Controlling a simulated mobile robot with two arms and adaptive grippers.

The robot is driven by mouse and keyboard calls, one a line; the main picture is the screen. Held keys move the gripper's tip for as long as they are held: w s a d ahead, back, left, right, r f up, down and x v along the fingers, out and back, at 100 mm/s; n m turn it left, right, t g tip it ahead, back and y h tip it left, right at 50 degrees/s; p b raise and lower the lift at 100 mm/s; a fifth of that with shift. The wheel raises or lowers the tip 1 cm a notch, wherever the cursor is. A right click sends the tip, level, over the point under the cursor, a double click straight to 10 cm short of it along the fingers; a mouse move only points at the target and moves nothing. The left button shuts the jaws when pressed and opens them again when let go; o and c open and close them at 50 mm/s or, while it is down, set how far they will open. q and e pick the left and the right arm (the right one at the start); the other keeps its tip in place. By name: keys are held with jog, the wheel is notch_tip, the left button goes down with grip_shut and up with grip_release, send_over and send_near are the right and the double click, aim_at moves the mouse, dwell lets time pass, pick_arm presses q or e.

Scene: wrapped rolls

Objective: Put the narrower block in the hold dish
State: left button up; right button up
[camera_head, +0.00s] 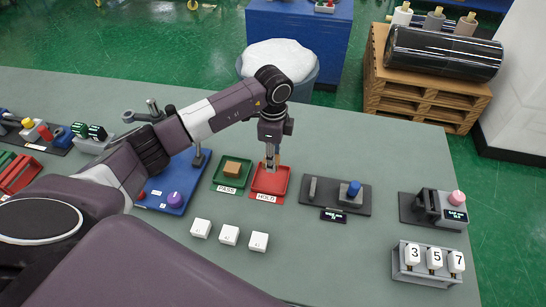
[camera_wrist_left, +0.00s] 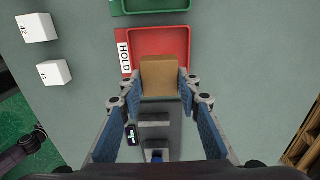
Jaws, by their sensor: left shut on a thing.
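My left gripper (camera_head: 270,163) points down over the red hold dish (camera_head: 281,181), coming in from the left in the head view. In the left wrist view its fingers (camera_wrist_left: 160,92) are shut on a tan block (camera_wrist_left: 160,76). The held block appears at the near side of the red dish (camera_wrist_left: 178,32) in that view; whether it touches the dish floor I cannot tell. Another tan block (camera_head: 232,169) sits in the green pass dish (camera_head: 222,185), left of the hold dish. My right gripper is not in view.
White cubes (camera_head: 229,235) stand in front of the dishes. A dark fixture with a blue knob (camera_head: 354,189) is right of the hold dish. A numbered block rack (camera_head: 428,270) and a pink-knobbed device (camera_head: 456,198) stand at the right. A blue board (camera_head: 175,187) lies left.

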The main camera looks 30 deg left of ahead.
pick_arm(q)
jog(key=b, duration=0.4)
send_over(273, 180)
jog(key=shift+f, duration=2.5)
jog(key=shift+p, duration=0.3)
jog(key=shift+f, duration=0.15)
jog(key=shift+f+b, duration=0.85)
jog(key=shift+f, duration=0.45)
jog(key=o, duration=1.2)
